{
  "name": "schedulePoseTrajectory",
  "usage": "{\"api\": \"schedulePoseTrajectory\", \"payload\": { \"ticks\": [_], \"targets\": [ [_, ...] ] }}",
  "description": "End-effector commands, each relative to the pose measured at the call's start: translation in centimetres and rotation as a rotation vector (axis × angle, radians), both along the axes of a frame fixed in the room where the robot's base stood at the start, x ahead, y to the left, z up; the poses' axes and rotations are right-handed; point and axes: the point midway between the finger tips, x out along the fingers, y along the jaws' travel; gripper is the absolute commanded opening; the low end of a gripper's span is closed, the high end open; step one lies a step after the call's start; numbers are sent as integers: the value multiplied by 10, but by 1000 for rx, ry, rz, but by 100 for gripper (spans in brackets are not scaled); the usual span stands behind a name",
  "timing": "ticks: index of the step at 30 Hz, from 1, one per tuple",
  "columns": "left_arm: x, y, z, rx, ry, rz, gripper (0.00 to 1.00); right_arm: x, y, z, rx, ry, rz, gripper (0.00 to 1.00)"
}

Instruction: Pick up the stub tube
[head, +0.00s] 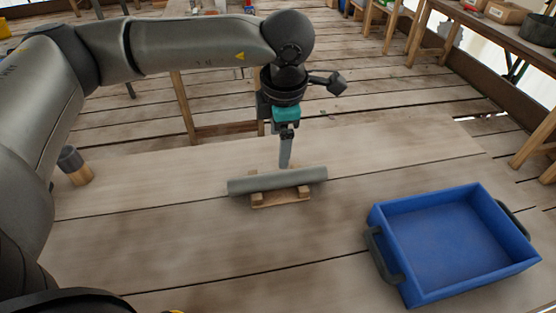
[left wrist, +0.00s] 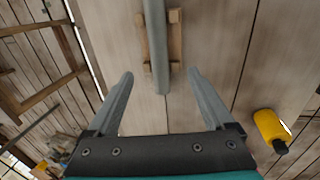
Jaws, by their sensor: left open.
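The stub tube, a plain grey-green cylinder (head: 277,181), lies level across a small wooden cradle (head: 281,198) on the table. In the left wrist view the tube (left wrist: 157,45) runs down from the top edge, with its near end just ahead of the gap between the fingertips. The cradle's wooden blocks (left wrist: 174,40) show on both sides of it. My left gripper (head: 285,163) points down right above the tube in the head view. In the left wrist view its fingers (left wrist: 159,74) are spread apart with nothing between them. My right gripper is not in view.
A blue tray (head: 455,243) with dark handles stands empty at the right of the table. A small grey-topped cylinder (head: 75,167) stands at the left. A yellow bottle (left wrist: 271,128) shows at the right in the left wrist view. The tabletop between cradle and tray is clear.

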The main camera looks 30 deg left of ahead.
Motion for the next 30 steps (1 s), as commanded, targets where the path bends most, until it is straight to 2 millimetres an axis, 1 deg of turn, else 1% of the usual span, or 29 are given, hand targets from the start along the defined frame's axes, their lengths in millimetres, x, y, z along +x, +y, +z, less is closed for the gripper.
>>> {"api": "schedulePoseTrajectory", "payload": {
  "ticks": [2, 5, 12, 15, 18, 23, 30],
  "targets": [
    [0, 0, -4, -1, 1, 0, 86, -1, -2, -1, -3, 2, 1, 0],
    [2, 2, -18, 2, 3, 1, 86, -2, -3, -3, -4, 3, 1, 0],
    [11, 8, -69, 1, 3, 1, 86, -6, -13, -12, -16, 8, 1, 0],
    [13, 9, -85, 0, 2, 0, 86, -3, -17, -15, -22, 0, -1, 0],
    [15, 11, -95, 1, 1, 0, 86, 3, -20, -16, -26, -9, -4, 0],
    [18, 11, -103, -1, 1, 0, 86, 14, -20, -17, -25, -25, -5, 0],
    [28, 13, -138, 0, 3, 0, 86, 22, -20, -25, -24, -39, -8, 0]
  ]
}}
